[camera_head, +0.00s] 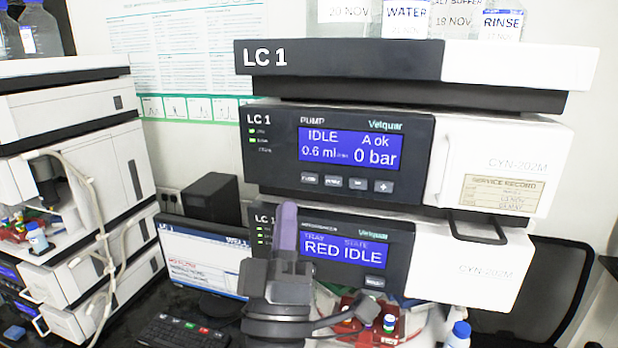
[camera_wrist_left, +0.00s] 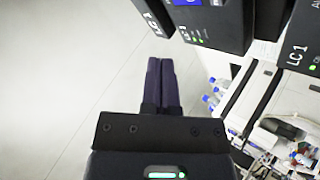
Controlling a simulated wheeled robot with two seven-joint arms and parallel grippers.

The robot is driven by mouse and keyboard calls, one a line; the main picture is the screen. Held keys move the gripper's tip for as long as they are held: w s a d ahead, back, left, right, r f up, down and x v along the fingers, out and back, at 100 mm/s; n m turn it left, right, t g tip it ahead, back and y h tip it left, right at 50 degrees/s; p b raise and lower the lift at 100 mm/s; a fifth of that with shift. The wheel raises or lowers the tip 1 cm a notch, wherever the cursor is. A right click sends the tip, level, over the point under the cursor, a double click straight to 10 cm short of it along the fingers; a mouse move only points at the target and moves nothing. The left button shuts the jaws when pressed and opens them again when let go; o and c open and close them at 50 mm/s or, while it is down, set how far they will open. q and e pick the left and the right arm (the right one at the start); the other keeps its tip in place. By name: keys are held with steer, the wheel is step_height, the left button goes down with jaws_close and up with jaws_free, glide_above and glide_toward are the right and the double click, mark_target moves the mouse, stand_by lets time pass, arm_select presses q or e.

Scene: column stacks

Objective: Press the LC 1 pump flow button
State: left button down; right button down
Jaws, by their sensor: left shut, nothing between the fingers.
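The LC 1 pump module (camera_head: 275,165) has a dark front with a blue display (camera_head: 349,150) reading IDLE, A ok, 0.6 ml/min and 0 bar. Below the display is a row of several small grey buttons (camera_head: 333,182); their labels are too small to read surely, and the rightmost bears a plus. My left gripper (camera_head: 287,208) is shut and empty, its purple-tinted fingers pointing up, just below and left of the button row in the picture. It overlaps the lower module's front; whether it touches cannot be told. In the left wrist view the shut fingers (camera_wrist_left: 161,65) show with no button visible.
The lower LC 1 module (camera_head: 400,245) reads RED IDLE. A handle (camera_head: 478,238) juts out at right. Bottles (camera_head: 405,20) stand on top. A monitor (camera_head: 195,260), keyboard (camera_head: 182,332) and another white stack (camera_head: 75,170) are at left. Small vials (camera_head: 389,322) are below.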

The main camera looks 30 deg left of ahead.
mark_target(310, 178)
arm_select(q)
steer(key=w+a, duration=0.1)
steer(key=w, duration=0.5)
steer(key=shift+w+a+b, duration=0.3)
steer(key=shift+b, duration=0.1)
steer(key=shift+w, duration=0.1)
stand_by(1.6)
steer(key=shift+w+a, duration=0.1)
steer(key=shift+w, duration=0.2)
steer(key=shift+w+a, duration=0.1)
steer(key=shift+w, duration=0.25)
stand_by(0.5)
stand_by(0.3)
steer(key=shift+s+d+p, duration=0.2)
steer(key=shift+s+p, duration=0.1)
steer(key=shift+s, duration=0.5)
